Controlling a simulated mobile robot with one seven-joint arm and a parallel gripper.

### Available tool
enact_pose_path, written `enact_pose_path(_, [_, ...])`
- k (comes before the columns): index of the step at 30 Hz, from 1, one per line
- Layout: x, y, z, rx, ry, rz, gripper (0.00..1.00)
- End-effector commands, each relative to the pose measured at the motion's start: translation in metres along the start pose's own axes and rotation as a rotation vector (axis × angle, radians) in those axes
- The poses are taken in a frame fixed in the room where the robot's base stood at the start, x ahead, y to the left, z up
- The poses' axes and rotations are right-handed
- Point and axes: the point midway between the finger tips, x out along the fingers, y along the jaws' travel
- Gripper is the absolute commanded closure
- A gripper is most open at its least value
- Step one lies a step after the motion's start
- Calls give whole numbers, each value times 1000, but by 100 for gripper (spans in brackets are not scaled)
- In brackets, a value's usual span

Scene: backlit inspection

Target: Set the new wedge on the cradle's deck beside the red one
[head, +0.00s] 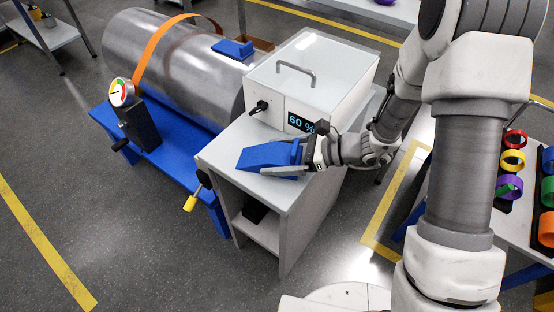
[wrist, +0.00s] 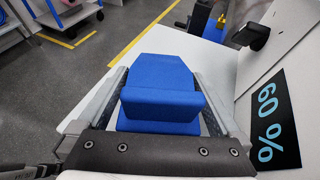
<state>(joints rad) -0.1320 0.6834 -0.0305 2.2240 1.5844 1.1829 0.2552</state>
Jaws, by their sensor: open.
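A blue wedge (head: 268,156) rests on the white top of the cabinet (head: 222,152). In the wrist view the wedge (wrist: 160,75) lies between the two fingers of my gripper (head: 298,158), which is open with a narrow gap on each side. The blue cradle (head: 180,150) stands to the left and carries a large grey metal cylinder (head: 165,60) with an orange strap. Another blue block (head: 232,48) shows at the cylinder's upper right. I see no red wedge in either view.
A white box with a handle (head: 315,75) and a "60 %" display (head: 300,122) stands right behind the wedge. Coloured rings (head: 513,160) lie on a right-hand table.

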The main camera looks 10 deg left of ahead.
Motion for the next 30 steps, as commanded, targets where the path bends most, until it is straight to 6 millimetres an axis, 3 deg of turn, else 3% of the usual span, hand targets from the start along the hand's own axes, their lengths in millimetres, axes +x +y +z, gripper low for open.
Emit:
enact_pose_path(4, [0, 0, 0, 0, 0, 0, 0])
enact_pose_path(21, [-1, 0, 1, -2, -1, 0, 100])
enact_pose_path(30, [-3, -1, 4, -2, -1, 0, 100])
